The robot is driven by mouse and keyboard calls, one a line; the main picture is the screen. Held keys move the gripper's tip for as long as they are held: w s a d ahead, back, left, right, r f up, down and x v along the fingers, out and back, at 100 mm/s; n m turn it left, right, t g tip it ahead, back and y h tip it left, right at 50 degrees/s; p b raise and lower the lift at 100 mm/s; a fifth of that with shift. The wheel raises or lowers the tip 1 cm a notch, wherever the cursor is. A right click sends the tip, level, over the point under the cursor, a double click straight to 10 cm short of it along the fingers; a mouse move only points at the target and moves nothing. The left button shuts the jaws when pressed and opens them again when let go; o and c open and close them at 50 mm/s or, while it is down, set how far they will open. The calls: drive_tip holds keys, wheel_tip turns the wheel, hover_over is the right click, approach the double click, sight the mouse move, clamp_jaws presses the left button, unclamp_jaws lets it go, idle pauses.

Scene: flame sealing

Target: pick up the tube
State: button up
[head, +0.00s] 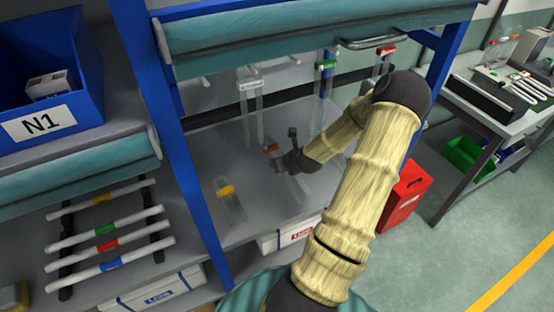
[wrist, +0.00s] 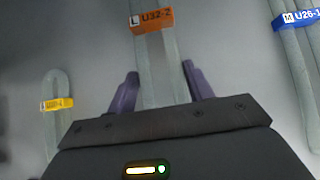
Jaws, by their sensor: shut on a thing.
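The tube with the orange label marked U32-2 (wrist: 157,65) runs up the middle of the wrist view, between the two fingers of my gripper (wrist: 160,88). My gripper is shut on this tube. In the head view my gripper (head: 285,160) is low over the grey shelf, and the orange label (head: 271,148) shows just left of it. The rest of that tube is hard to make out there. A yellow-labelled U-shaped tube (head: 228,197) is to the left; it also shows in the wrist view (wrist: 55,110). A blue-labelled tube (wrist: 295,40) is at the wrist view's right.
Tubes with white (head: 250,86), green (head: 326,66) and red (head: 386,52) labels hang at the back of the grey shelf (head: 205,145). A blue post (head: 160,95) stands left, beside a blue N1 bin (head: 45,125). A red box (head: 405,195) is right.

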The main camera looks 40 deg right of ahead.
drive_tip(key=s+a, duration=0.1)
drive_tip(key=s, duration=0.3)
drive_tip(key=s+a+b, duration=0.1)
drive_tip(key=s, duration=0.3)
drive_tip(key=s+a, duration=0.1)
drive_tip(key=s, duration=0.3)
drive_tip(key=shift+s+r, duration=0.15)
drive_tip(key=shift+s, duration=0.2)
drive_tip(key=shift+s+a, duration=0.15)
drive_tip(key=shift+s, duration=0.5)
drive_tip(key=shift+w, duration=0.1)
